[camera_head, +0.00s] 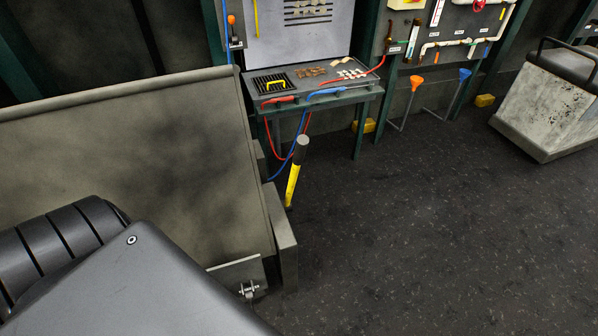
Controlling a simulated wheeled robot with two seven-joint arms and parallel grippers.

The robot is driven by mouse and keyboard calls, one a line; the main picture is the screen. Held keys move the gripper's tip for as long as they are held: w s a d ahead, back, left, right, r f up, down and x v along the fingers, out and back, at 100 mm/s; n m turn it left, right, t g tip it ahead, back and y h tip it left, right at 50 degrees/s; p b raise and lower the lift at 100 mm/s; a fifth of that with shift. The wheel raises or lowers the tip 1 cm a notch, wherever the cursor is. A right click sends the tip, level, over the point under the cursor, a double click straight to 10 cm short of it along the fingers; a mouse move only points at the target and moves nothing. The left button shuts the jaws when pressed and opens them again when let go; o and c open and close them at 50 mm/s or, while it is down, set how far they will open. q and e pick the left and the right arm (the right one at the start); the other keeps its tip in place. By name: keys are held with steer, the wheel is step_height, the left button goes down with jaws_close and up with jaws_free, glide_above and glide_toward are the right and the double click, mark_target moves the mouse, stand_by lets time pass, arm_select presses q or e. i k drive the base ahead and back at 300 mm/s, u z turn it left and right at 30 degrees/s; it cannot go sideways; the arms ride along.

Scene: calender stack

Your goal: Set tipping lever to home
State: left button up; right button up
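A yellow and black lever (293,178) with a grey cylindrical grip on top stands at the right side of a large grey-beige machine (130,150). It is nearly upright, its top leaning slightly right in the picture. Its foot ends close to the dark floor, beside the machine's grey end post (285,240). I cannot tell for certain that this is the tipping lever. A smaller lever with an orange knob (231,20) is on the green post at the back. Neither of my grippers is in view, and nothing touches either lever.
A workbench (330,97) with red and blue handled tools stands behind the lever; red and blue hoses hang below it. Orange and blue funnel-topped stands (416,83) are further right. A worn white cart (550,105) stands at right. The dark floor (430,240) is clear.

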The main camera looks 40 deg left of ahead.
mark_target(301, 141)
steer(key=u, duration=1.55)
steer(key=k, duration=0.5)
steer(key=u, duration=1.1)
steer(key=i, duration=0.9)
steer(key=z, duration=0.75)
